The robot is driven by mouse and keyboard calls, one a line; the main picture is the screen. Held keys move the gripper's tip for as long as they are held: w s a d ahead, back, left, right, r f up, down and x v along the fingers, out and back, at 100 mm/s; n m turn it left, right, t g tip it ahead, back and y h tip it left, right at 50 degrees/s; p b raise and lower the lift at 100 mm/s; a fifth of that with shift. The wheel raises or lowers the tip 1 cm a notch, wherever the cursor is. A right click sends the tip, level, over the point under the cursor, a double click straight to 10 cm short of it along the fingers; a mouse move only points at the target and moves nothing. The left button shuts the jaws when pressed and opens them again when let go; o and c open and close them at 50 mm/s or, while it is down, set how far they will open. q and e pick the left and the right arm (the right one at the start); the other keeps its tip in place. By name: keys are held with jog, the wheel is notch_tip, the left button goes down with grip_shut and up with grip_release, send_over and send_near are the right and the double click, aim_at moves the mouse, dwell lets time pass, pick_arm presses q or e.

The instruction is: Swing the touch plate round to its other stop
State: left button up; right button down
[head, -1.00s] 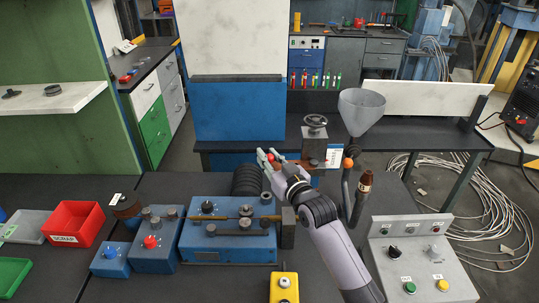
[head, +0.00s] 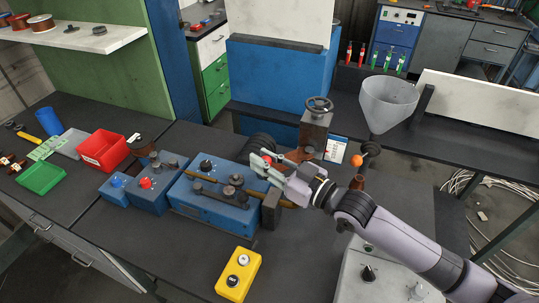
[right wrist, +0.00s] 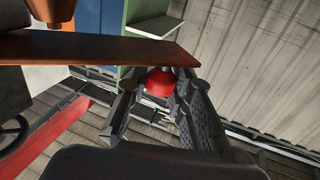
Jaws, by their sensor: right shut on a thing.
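A red knob (right wrist: 160,82) sits between the fingers of my right gripper (right wrist: 155,100) in the right wrist view, and the fingers are shut on it. The knob is at the end of a flat brown plate (right wrist: 100,48), which I take as the touch plate; it crosses the upper part of that view. The plate (head: 298,155) shows only partly there, between gripper and post. Its stops cannot be made out. My left gripper is out of view.
A grey funnel (head: 388,104) and an orange ball (head: 357,160) are to the right. A yellow button box (head: 238,274) is in front. Dark tabletop is clear at front left.

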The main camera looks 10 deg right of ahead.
jog(key=shift+s+d+f+n+g+y+b, duration=0.1)
jog(key=shift+s+d+n+g+y+b, duration=0.1)
jog(key=shift+s+n+g+y+b, duration=0.3)
jog(key=shift+b, duration=0.35)
jog(key=shift+s+d+n+g+y+b, duration=0.1)
jog(key=shift+s+n+g+y+b, duration=0.1)
jog(key=shift+n+g+y+b, duration=0.15)
jog(key=shift+s+r+g+y, duration=0.2)
jog(key=shift+g+y, duration=0.05)
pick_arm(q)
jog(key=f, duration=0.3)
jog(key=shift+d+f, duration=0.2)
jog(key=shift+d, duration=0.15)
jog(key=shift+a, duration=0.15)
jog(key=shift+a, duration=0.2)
pick_arm(e)
jog(key=c, duration=1.4)
grip_release()
jog(key=shift+f, duration=0.1)
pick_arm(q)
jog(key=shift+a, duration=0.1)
